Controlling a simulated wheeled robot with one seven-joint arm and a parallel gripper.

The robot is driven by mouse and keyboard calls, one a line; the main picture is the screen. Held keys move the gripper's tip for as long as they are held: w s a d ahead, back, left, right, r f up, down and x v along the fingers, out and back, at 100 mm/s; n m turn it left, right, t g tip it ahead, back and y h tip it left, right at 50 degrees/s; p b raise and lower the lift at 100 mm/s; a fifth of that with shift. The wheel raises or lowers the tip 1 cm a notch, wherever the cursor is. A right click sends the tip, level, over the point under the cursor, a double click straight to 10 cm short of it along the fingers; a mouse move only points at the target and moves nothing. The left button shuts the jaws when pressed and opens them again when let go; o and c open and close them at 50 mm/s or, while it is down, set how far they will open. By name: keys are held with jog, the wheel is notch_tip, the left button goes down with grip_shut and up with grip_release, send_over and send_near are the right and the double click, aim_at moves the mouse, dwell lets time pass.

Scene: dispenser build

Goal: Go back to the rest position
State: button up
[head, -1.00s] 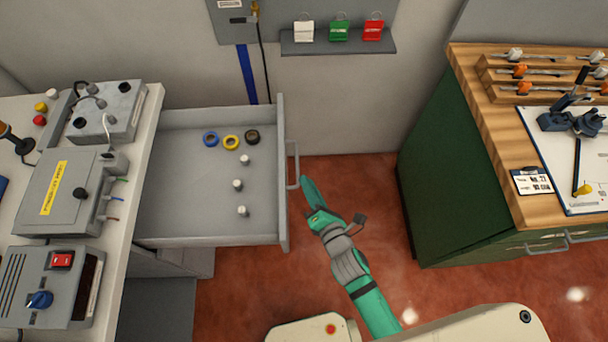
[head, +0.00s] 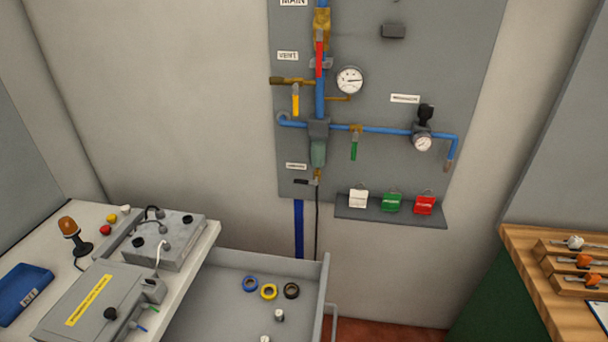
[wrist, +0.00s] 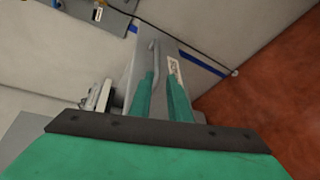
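My gripper (wrist: 160,78) shows only in the wrist view, as two green fingers with a gap between their tips. It is open, and nothing is seen between the fingers. The grey drawer front (wrist: 135,68) lies ahead of it, with the bar handle (wrist: 153,50) just past the fingertips. Whether the fingers touch the handle cannot be told. In the head view the drawer (head: 323,295) stands pulled out, with its handle (head: 333,321) at the lower edge. My arm and gripper are out of the head view.
The left bench holds grey boxes (head: 95,305). A wooden-topped cabinet (head: 535,270) stands right. Red floor (wrist: 265,90) is clear beside the drawer.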

jog(key=s+a+r+m+h, duration=0.1)
jog(key=s+a+r+m, duration=0.2)
jog(key=s+m, duration=0.6)
jog(key=s+a+r+m+h, duration=0.1)
jog(key=s+a+r+m, duration=0.2)
jog(key=s+a+m, duration=0.4)
jog(key=s+m, duration=0.3)
jog(key=m, duration=0.4)
jog(key=shift+s+a, duration=0.2)
jog(key=shift+s, duration=0.05)
jog(key=shift+a, duration=0.15)
